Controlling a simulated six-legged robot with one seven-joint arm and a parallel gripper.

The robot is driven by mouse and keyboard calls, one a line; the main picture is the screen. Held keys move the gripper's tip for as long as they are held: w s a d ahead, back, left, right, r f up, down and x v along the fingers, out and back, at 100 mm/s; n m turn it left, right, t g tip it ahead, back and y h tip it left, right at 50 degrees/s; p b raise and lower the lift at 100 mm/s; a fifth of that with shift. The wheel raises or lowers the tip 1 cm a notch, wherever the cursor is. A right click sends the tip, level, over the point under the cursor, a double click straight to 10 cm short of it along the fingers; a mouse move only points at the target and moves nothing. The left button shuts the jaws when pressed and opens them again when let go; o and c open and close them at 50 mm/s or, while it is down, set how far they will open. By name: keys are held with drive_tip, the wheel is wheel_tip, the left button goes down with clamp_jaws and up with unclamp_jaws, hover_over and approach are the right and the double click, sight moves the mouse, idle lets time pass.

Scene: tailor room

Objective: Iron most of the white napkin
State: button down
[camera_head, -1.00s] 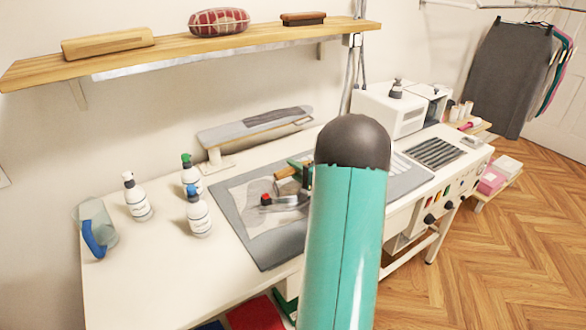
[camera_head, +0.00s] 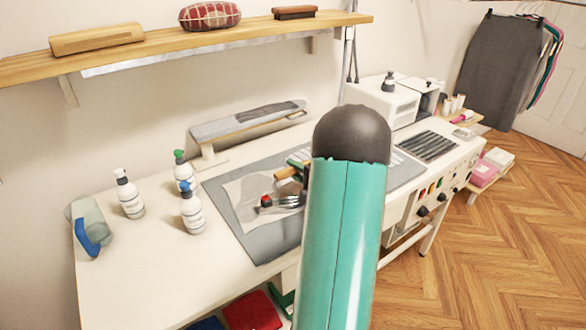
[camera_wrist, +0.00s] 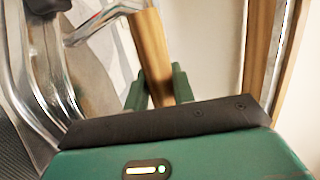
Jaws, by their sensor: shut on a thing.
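The white napkin (camera_head: 238,204), with grey markings, lies on the grey ironing mat (camera_head: 262,244) on the table. The iron (camera_head: 290,201) has a shiny metal body, a red knob and a wooden handle, and it is over the napkin's right part. In the wrist view the iron's metal body (camera_wrist: 35,75) shows at the left. My gripper (camera_wrist: 157,88) is shut on the wooden handle (camera_wrist: 152,50), with its green fingers on both sides. My arm hides the right of the iron and napkin in the head view. I cannot tell whether the soleplate touches the cloth.
Several spray bottles (camera_head: 193,212) and a clear jug with a blue handle (camera_head: 92,235) stand left of the mat. A small sleeve board (camera_head: 245,124) stands behind it. A white machine (camera_head: 385,98) is at the back right. A wooden shelf (camera_head: 170,50) hangs above.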

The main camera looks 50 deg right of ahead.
drive_tip(key=shift+s+a+f, duration=0.1)
drive_tip(key=shift+s+a, duration=0.2)
drive_tip(key=shift+s, duration=0.65)
drive_tip(key=shift+s+a, duration=0.25)
drive_tip(key=shift+s, duration=0.65)
drive_tip(key=shift+w, duration=0.2)
drive_tip(key=w+d, duration=0.3)
drive_tip(key=w, duration=0.6)
drive_tip(key=shift+w+r, duration=0.15)
drive_tip(key=shift+r, duration=0.05)
idle(1.2)
drive_tip(key=shift+w, duration=0.1)
idle(0.3)
drive_tip(key=w+d, duration=0.3)
drive_tip(key=w, duration=0.6)
drive_tip(key=shift+w+r, duration=0.15)
drive_tip(key=shift+r, duration=0.1)
idle(1.7)
drive_tip(key=shift+a, duration=0.1)
idle(0.3)
